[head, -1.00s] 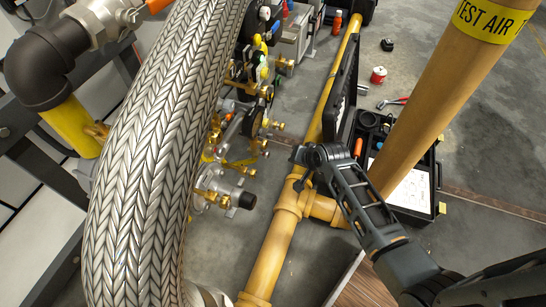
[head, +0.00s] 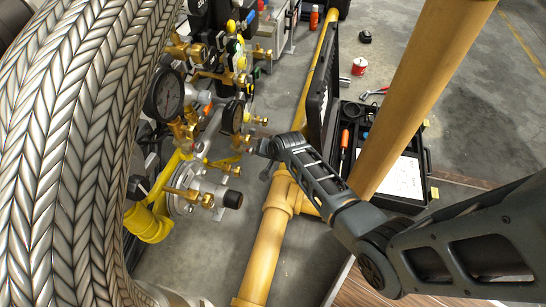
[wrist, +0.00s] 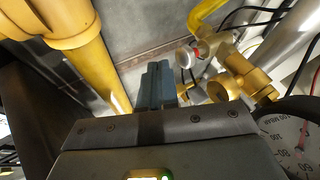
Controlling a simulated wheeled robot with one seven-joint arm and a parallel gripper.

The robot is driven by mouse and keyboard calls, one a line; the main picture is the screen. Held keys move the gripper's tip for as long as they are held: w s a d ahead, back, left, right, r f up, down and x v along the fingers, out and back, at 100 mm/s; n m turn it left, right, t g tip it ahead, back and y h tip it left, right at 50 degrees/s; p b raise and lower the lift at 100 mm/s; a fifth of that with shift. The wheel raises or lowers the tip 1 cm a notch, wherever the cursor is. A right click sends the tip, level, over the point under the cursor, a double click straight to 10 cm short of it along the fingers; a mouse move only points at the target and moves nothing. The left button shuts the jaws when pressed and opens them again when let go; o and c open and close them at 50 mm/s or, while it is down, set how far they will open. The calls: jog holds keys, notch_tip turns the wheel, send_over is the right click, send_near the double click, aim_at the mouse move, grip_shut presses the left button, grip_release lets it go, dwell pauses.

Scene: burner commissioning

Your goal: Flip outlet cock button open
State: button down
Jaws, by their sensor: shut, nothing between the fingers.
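My gripper (head: 262,148) is at the brass fittings of the valve assembly in the head view. In the wrist view its dark fingers (wrist: 157,84) are together and empty. Right of the fingertips is a brass cock body (wrist: 240,72) with a round brass end (wrist: 222,89) and a grey cap (wrist: 186,57). A small red mark shows near the cap. The fingers look close to these parts, but I cannot tell whether they touch. Which of the brass parts is the outlet cock button is not clear, nor is its position.
A dial gauge (wrist: 298,140) is close on the right in the wrist view. A yellow pipe (head: 265,250) runs below my gripper. A braided hose (head: 75,130) fills the left of the head view. An open black case (head: 430,165) lies on the floor at right.

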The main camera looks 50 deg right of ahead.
jog(key=shift+w+a, duration=0.3)
jog(key=shift+w, duration=0.45)
